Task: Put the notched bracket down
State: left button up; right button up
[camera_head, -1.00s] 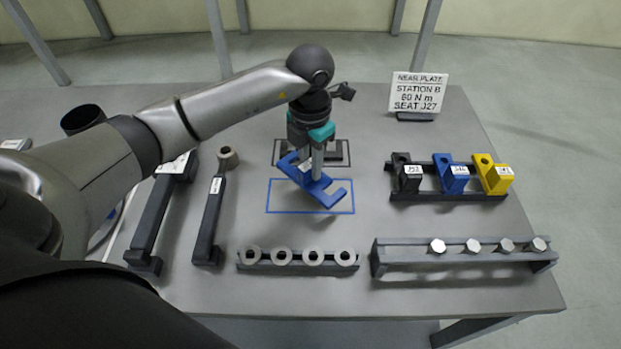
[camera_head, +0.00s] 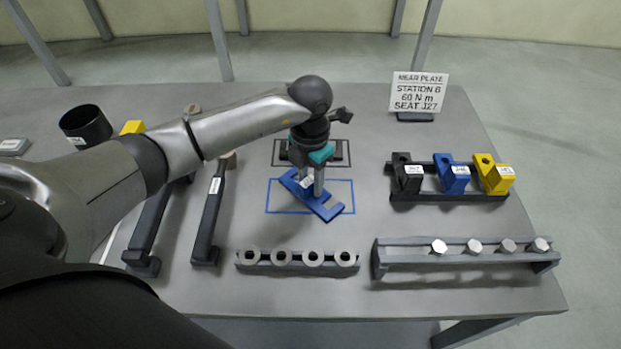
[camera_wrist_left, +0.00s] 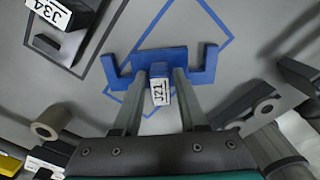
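The blue notched bracket (camera_head: 321,207) hangs from my left gripper (camera_head: 318,188), over the blue outlined rectangle (camera_head: 346,181) on the table. It lies at an angle to the outline, and one corner reaches to the outline's front edge. In the left wrist view the bracket (camera_wrist_left: 200,62) has upturned ends and a white-labelled tab in its middle. The left gripper's fingers (camera_wrist_left: 159,88) stand on both sides of this tab, shut on it. I cannot tell whether the underside touches the table. My right gripper is not in view.
A dark part (camera_head: 336,152) sits in the black outline behind. Black, blue and yellow blocks (camera_head: 452,178) stand on a rack at right. A ring rail (camera_head: 300,262) and a bolt rail (camera_head: 465,255) are in front. Dark bars (camera_head: 209,215) lie left.

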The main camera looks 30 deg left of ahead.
aim_at(310, 180)
pick_arm(q)
jog(key=shift+o, duration=1)
jog(key=shift+r, duration=0.1)
jog(key=shift+r, duration=0.4)
notch_tip(310, 180, up, 11)
jog(key=shift+r+p, duration=0.2)
jog(key=shift+p, duration=0.1)
